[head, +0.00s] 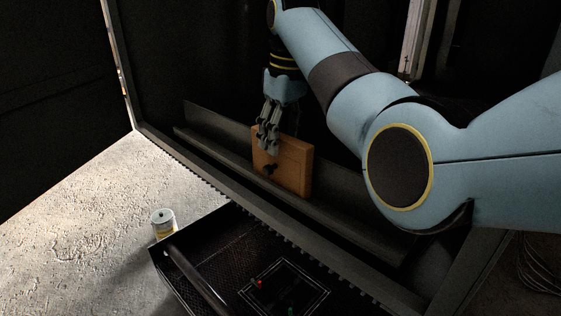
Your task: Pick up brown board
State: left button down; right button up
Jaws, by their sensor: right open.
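The brown board (295,167) stands upright on a dark ledge inside the enclosure, near the middle of the head view. It has a black knob on its front face. My right gripper (268,143) points down at the board's upper left edge, with its fingers overlapping the board's top left corner in the picture. It is open; I cannot tell whether a finger touches the board. My left gripper is not in view.
The enclosure's dark frame (240,211) runs diagonally in front of the ledge. A dark tray (204,246) with a bar and a white-outlined square lies below. A small white can (163,224) stands left of the tray. Rough pale floor (80,235) is clear at left.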

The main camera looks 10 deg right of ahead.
jog(key=shift+f, duration=0.1)
jog(key=shift+c, duration=0.3)
jog(key=c, duration=0.9)
grip_shut()
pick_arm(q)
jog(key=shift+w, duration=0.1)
